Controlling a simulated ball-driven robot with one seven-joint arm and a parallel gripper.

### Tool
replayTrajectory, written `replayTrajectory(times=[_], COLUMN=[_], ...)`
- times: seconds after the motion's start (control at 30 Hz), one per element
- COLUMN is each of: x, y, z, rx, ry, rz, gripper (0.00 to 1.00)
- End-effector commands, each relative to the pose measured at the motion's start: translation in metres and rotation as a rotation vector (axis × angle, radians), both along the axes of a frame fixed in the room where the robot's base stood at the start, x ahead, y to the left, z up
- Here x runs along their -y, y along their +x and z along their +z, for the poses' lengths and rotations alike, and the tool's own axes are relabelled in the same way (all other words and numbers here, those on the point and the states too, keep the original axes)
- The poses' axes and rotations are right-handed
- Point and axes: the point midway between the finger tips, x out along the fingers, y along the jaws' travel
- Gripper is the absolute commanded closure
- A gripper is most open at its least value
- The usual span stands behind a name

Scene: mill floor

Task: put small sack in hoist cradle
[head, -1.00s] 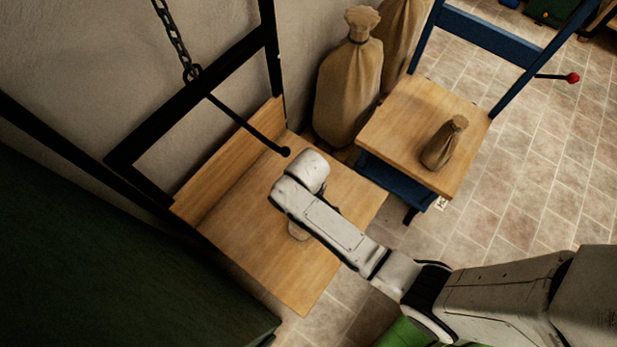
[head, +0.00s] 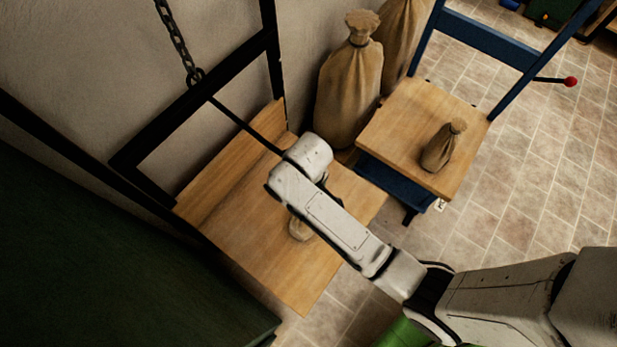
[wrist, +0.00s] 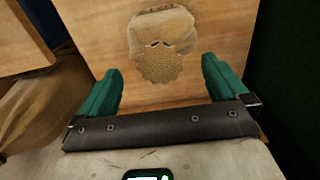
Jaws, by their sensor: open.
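The hoist cradle (head: 250,245) is a wooden board with a back panel, in a black frame hung on a chain, at the left of the head view. A small tan sack (head: 299,229) stands on its board, partly hidden by my arm. In the wrist view this sack (wrist: 163,40) is ahead of my gripper (wrist: 161,68), whose green fingers are apart on either side, with wood visible between them and the sack. My gripper is hidden under my arm in the head view. A second small brown sack (head: 443,147) stands on another wooden platform.
That platform (head: 393,128) has a blue frame with a red-knobbed lever (head: 570,81). Large full sacks (head: 348,90) stand between it and the cradle, against the wall. A dark green body (head: 100,260) fills the lower left. Tiled floor is open at right.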

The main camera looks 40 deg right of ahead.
Motion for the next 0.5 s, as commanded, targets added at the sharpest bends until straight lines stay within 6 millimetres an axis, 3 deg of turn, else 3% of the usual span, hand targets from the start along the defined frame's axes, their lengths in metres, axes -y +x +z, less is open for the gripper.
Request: replayTrajectory(times=[0.2, 0.5], x=[0.000, 0.000], y=[0.001, 0.000], z=[0.036, 0.049], rx=[0.002, -0.001], ry=[0.000, 0.000], rz=[0.000, 0.000], gripper=[0.00, 0.00])
